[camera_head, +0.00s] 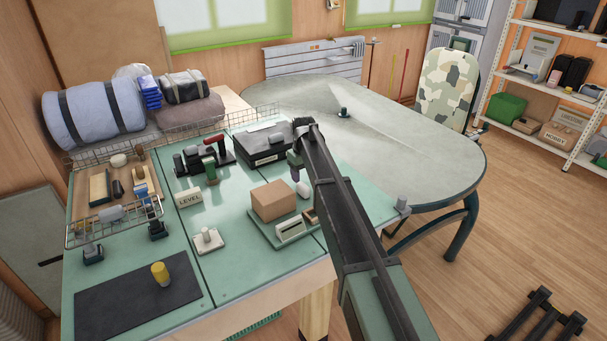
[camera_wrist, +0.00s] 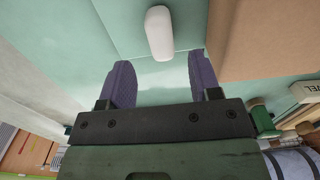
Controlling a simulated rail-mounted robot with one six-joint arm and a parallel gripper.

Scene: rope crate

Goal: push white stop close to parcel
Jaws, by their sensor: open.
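The parcel (camera_head: 273,200) is a brown box on a shallow green tray (camera_head: 262,235) on the green worktop. It also fills the upper right of the wrist view (camera_wrist: 268,40). The white stop (camera_head: 303,190) is a small rounded white piece just right of the parcel. In the wrist view, the white stop (camera_wrist: 158,32) stands apart from the parcel, with a green gap between them. My gripper (camera_head: 296,172) has purple fingers and is above and behind the stop. In the wrist view, the fingers (camera_wrist: 163,80) are spread and empty, with the stop beyond their tips, roughly in line with the gap.
A white labelled block (camera_head: 290,229) is at the tray's front, before the parcel. A LEVEL block (camera_head: 188,197) and a white knobbed piece (camera_head: 208,240) stand left. A black case (camera_head: 264,147) is behind. A yellow cylinder (camera_head: 160,273) is on a dark mat (camera_head: 120,305).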

